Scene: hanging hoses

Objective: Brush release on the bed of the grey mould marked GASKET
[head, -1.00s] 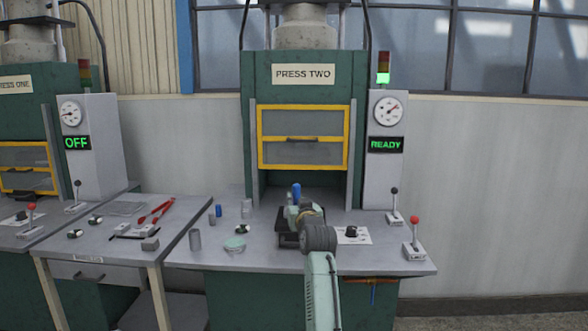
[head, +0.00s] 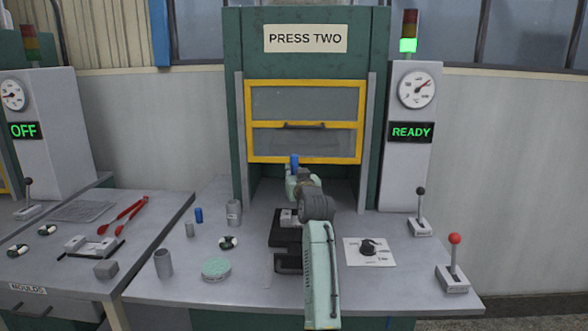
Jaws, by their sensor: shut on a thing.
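My gripper (head: 297,183) is seen from behind, largely covered by my own arm. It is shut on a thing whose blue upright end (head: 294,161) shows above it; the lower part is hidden. Just in front of and below the gripper, a grey mould (head: 288,218) sits on a dark stand (head: 284,238) on the press bench. My arm covers part of both. I cannot read a GASKET mark on the mould, and contact between the held thing and the mould is hidden. Another grey mould with dark handles (head: 92,246) lies on the left table.
Left of the stand are a grey pot (head: 232,213), a blue cylinder (head: 198,215), a grey cup (head: 163,264) and a green round dish (head: 216,268). The yellow-framed press guard (head: 305,121) rises behind.

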